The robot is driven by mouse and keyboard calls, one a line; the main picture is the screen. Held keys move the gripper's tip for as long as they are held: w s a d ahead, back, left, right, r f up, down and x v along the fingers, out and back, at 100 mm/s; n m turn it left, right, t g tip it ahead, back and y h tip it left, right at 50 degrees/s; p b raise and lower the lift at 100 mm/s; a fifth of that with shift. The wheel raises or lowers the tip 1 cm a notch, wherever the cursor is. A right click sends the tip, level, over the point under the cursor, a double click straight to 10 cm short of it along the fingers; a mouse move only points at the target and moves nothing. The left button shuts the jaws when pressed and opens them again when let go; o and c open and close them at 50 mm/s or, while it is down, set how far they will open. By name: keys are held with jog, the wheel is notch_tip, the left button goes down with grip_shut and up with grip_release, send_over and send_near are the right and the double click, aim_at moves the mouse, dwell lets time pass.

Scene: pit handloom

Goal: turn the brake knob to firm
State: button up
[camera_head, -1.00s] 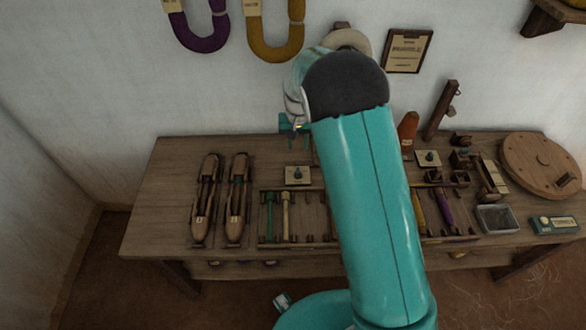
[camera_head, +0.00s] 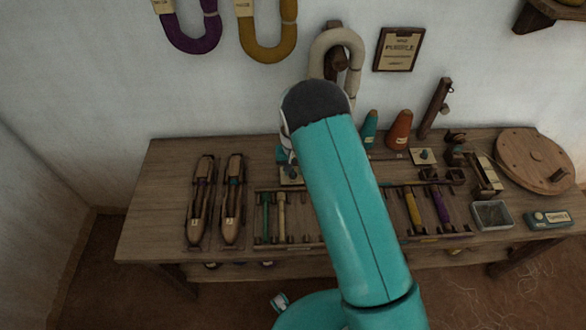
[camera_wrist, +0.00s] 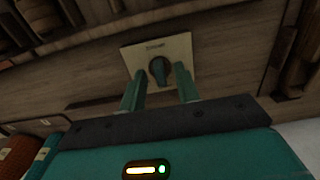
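In the wrist view, a small dark teal knob (camera_wrist: 159,73) sits on a square cream plate (camera_wrist: 182,46), whose lettering is too small to read. My gripper (camera_wrist: 160,68) is open, with one teal finger on either side of the knob. I cannot tell whether the fingertips touch it or are level with it. In the head view, my gripper (camera_head: 284,157) is mostly hidden behind my arm, above a cream plate (camera_head: 290,180) on the bench. A second cream plate with a knob (camera_head: 423,156) lies farther right.
The wooden bench (camera_head: 160,215) carries two shuttles (camera_head: 201,205) and a rack of bobbins at the left and centre. Teal and orange cones (camera_head: 400,130), a clear tray (camera_head: 492,215) and a round wooden disc (camera_head: 535,160) are farther right. Yarn hanks hang on the wall.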

grip_shut()
jog(key=shift+m, duration=0.4)
jog(key=m, duration=0.5)
jog(key=shift+r, duration=0.1)
jog(key=m, duration=0.6)
dwell(0.5)
grip_release()
